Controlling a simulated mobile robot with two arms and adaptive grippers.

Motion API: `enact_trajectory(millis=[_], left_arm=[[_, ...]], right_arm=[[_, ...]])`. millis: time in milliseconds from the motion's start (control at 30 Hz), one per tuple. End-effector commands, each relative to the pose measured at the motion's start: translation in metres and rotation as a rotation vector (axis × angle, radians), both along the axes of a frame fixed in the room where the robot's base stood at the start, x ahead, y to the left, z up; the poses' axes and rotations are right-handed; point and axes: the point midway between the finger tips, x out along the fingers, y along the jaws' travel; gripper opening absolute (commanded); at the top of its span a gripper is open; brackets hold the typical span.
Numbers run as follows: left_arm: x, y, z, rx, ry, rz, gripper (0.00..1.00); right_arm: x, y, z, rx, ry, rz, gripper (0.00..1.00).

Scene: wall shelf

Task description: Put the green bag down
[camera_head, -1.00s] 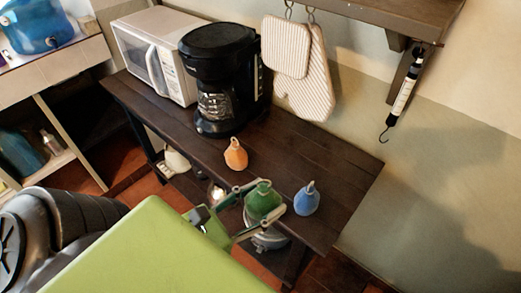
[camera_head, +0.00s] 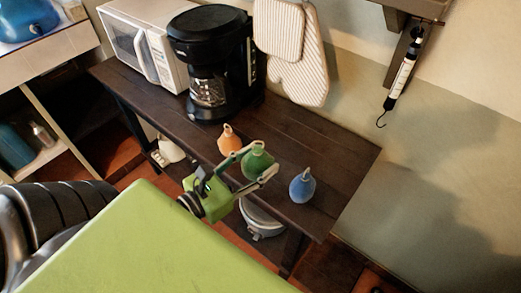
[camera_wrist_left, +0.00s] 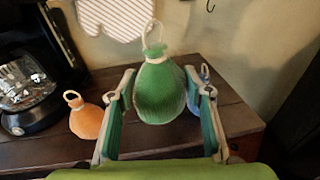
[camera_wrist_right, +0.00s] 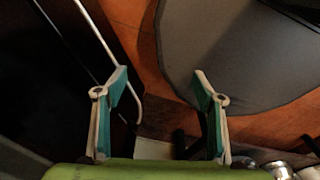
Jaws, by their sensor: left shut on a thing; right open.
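The green bag (camera_head: 257,164) is a small rounded pouch with a tied neck and a loop on top. My left gripper (camera_head: 266,159) is shut on it, with one finger on each side. In the left wrist view the bag (camera_wrist_left: 160,95) is upright between the fingers. It shows over the front part of the dark wooden table (camera_head: 330,160), between the orange and blue bags; I cannot tell whether its base touches the wood. My right gripper (camera_wrist_right: 161,75) is open and empty, seen only in the right wrist view.
An orange bag (camera_head: 228,139) stands left of the green one and a blue bag (camera_head: 302,186) right of it, near the table's front edge. A black coffee maker (camera_head: 212,65) and a white microwave (camera_head: 150,40) stand farther back. The table behind the bags is clear.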

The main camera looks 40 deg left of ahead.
Motion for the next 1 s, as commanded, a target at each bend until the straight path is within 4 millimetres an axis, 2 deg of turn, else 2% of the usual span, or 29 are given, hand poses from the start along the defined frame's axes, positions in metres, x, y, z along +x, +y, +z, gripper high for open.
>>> enact_trajectory(millis=[67,100,133,300,567,633,833,1000], left_arm=[[0.018,0.009,-0.005,0.002,-0.005,0.000,0.17],[0.023,0.011,-0.022,0.002,-0.003,-0.001,0.17],[0.027,0.014,-0.029,0.002,-0.003,-0.001,0.17],[0.046,0.023,-0.052,0.002,-0.002,0.000,0.16],[0.056,0.028,-0.064,0.001,-0.001,-0.001,0.16],[0.061,0.030,-0.073,0.002,-0.001,-0.002,0.16],[0.059,0.030,-0.096,0.001,0.001,-0.001,0.16],[0.059,0.030,-0.098,0.000,0.001,0.000,0.16]], right_arm=[[0.001,-0.001,0.004,-0.001,-0.002,0.001,0.63],[0.002,-0.001,-0.009,-0.001,-0.003,0.001,0.63],[0.002,-0.002,-0.014,-0.002,-0.005,0.001,0.63],[0.006,-0.002,-0.030,-0.002,-0.009,0.002,0.63],[0.006,-0.005,-0.038,-0.005,-0.009,0.002,0.63],[0.006,-0.005,-0.045,-0.005,-0.009,0.003,0.63],[0.006,-0.006,-0.070,-0.007,-0.009,0.003,0.63],[0.005,-0.006,-0.072,-0.007,-0.008,0.004,0.63]])
